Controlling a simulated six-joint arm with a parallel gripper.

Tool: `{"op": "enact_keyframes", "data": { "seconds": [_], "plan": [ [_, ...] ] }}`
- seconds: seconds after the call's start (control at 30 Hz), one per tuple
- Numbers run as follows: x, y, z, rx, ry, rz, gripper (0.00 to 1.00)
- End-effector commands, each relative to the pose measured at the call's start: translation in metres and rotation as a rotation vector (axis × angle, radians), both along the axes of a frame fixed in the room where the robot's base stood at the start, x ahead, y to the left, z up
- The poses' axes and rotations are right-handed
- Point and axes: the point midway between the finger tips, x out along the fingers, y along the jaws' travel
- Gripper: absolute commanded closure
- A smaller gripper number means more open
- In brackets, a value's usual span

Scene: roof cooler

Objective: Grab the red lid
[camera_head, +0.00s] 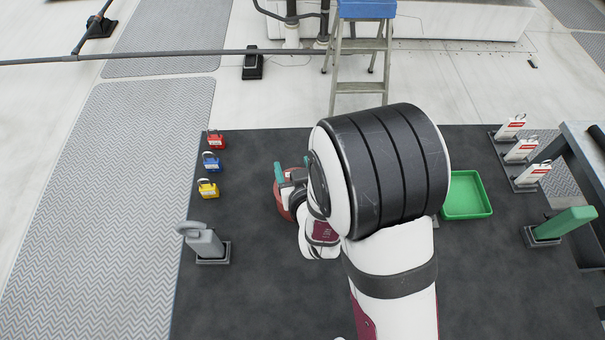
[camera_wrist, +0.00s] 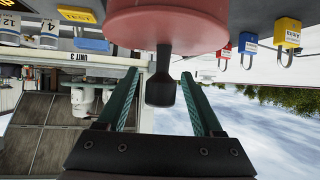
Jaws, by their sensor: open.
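The red lid (camera_head: 281,205) is on the dark mat, partly hidden behind my arm in the head view. In the wrist view, which is upside down, the red lid (camera_wrist: 165,25) fills the top centre, and its dark knob (camera_wrist: 161,90) points down in the picture. My gripper (camera_wrist: 161,75) is open, with one green finger on each side of the knob and visible gaps between. In the head view, my gripper (camera_head: 292,170) is at the lid, mostly hidden by my arm.
Red (camera_head: 216,139), blue (camera_head: 211,162) and yellow (camera_head: 208,188) padlocks stand left of the lid. A grey-handled item (camera_head: 206,243) is nearer. A green tray (camera_head: 466,195), several white-and-red tagged items and a green-handled item (camera_head: 565,223) are right. A stepladder (camera_head: 360,62) stands behind.

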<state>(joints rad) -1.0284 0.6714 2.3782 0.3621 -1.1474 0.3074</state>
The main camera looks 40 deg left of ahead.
Motion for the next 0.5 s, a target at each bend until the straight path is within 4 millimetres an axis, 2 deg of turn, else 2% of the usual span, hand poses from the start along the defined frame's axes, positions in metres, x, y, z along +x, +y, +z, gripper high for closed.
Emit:
{"op": "enact_keyframes", "data": {
  "seconds": [0.1, 0.4, 0.5],
  "plan": [
    [0.0, -0.0001, 0.0003, 0.0, 0.0, 0.0, 0.32],
    [-0.0001, -0.0003, 0.0005, 0.0, 0.0, 0.0, 0.86],
    [-0.0001, -0.0003, 0.0005, 0.0, 0.0, 0.0, 1.0]
  ]
}}
